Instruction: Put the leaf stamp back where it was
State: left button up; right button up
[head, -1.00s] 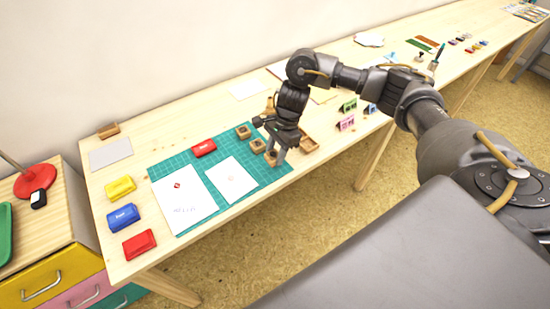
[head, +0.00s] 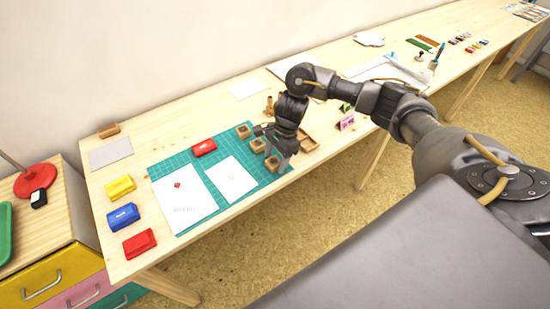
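My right gripper (head: 273,146) is low over the right end of the green cutting mat (head: 184,160), pointing down. Its fingers are dark and partly overlapped by the hand, so I cannot see whether it holds anything. Several small wooden square blocks sit along the mat's right side: one at the back (head: 243,131), one in the middle (head: 257,145) and one in front (head: 272,163), close to the gripper. A small upright wooden piece, perhaps a stamp (head: 269,106), stands behind the gripper. No leaf design is readable on any of these. My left gripper is out of view.
Yellow (head: 120,188), blue (head: 123,216) and red (head: 139,243) pads lie at the left.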

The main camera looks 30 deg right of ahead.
jog(key=shift+r+p, duration=0.3)
jog(key=shift+p, duration=0.05)
jog(key=v, duration=1.1)
jog(key=shift+r, duration=0.4)
jog(key=shift+d, duration=0.15)
